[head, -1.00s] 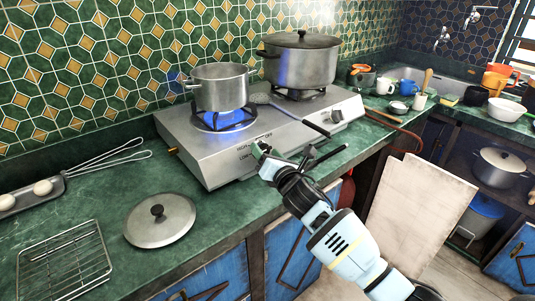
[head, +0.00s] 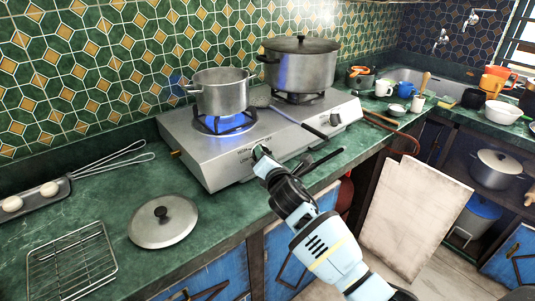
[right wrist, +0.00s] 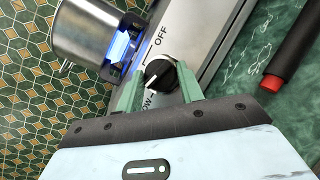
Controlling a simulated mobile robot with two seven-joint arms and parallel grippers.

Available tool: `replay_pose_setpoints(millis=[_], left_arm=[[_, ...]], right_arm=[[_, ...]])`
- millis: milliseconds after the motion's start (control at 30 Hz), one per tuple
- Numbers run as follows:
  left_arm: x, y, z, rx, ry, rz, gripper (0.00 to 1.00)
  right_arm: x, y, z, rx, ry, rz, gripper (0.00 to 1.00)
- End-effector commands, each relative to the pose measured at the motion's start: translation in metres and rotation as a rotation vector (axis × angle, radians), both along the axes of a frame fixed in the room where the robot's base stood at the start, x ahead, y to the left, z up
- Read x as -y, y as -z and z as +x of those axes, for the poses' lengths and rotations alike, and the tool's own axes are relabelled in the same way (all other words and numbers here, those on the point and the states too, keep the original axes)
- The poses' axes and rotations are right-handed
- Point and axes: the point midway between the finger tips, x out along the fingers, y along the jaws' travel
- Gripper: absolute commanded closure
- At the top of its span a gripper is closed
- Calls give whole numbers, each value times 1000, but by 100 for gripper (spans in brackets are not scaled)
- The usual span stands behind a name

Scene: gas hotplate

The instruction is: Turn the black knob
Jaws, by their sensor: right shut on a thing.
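The black knob (right wrist: 158,74) is on the stove's sloped front panel, and its white mark points toward the LOW label in the right wrist view. My right gripper (right wrist: 160,70) has its green fingers closed on either side of the knob. In the head view, my right gripper (head: 262,155) reaches the front panel and mostly hides the knob. The gas hotplate (head: 200,158) has a blue flame (head: 228,123) lit under the small steel pot (head: 221,92). My left gripper is not in view.
A large lidded pot (head: 300,68) stands on the right burner, with a second knob (head: 335,118) in front. A dark-handled utensil (head: 300,122) lies across the hotplate. A loose lid (head: 163,221) and a wire rack (head: 70,268) lie on the counter at left.

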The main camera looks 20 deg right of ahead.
Motion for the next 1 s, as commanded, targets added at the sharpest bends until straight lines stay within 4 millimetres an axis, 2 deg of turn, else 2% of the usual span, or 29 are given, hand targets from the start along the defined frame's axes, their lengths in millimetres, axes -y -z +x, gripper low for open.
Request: replay_pose_setpoints(millis=[33,400,700,1000], left_arm=[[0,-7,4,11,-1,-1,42],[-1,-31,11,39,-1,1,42],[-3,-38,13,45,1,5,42],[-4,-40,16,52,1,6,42]], right_arm=[[-2,-6,0,-8,19,37,86],[-4,-8,1,-93,167,269,86],[-4,-6,1,-133,236,377,86],[-4,-4,1,-145,254,405,86]])
